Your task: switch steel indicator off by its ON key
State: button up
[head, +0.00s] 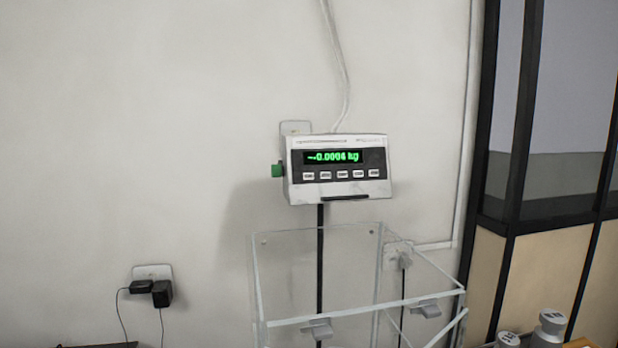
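The steel indicator (338,168) is a light grey box on a dark post, in the upper middle of the head view in front of the wall. Its green display (333,157) is lit and reads about -0.0004 kg. A row of several small pale keys (341,175) runs under the display. The key labels are too small to read, so I cannot tell which is the ON key. A green knob (278,170) sits on its left side. My gripper is not in view.
A clear open-topped box (312,250) stands below the indicator. Metal weights (550,325) show at the bottom right. A wall socket with black plugs (152,284) is at the lower left. A dark-framed partition (518,130) stands at the right.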

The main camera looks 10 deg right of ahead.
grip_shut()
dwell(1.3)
